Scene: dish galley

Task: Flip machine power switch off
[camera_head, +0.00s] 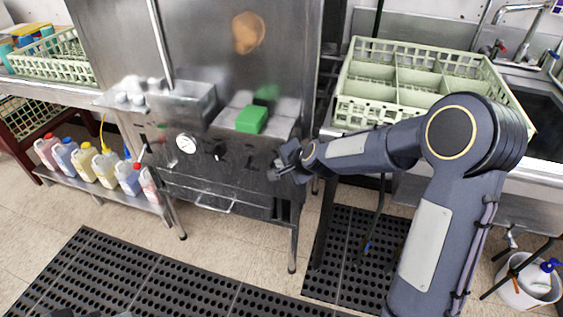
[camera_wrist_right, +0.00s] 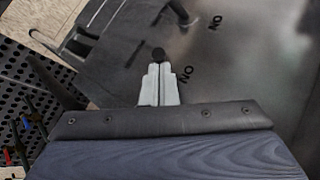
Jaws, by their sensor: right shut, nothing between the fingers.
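The stainless dish machine (camera_head: 235,175) stands at centre in the head view. Its front panel carries a round gauge and small dark controls. My right gripper (camera_head: 274,172) is at the right part of this panel. In the right wrist view my right gripper (camera_wrist_right: 159,68) is shut and empty, its tips at a small black round-ended switch (camera_wrist_right: 158,54); whether they touch I cannot tell. An ON mark (camera_wrist_right: 187,74) is beside it. A second dark lever (camera_wrist_right: 179,10) with another ON mark is farther up. Which is the power switch I cannot tell.
A green block (camera_head: 251,119) lies on the machine's ledge. A pale green dish rack (camera_head: 390,85) sits on the counter at right, beside a sink. Several coloured jugs (camera_head: 105,168) stand on a low shelf at left. Black mats (camera_head: 140,280) cover the floor in front.

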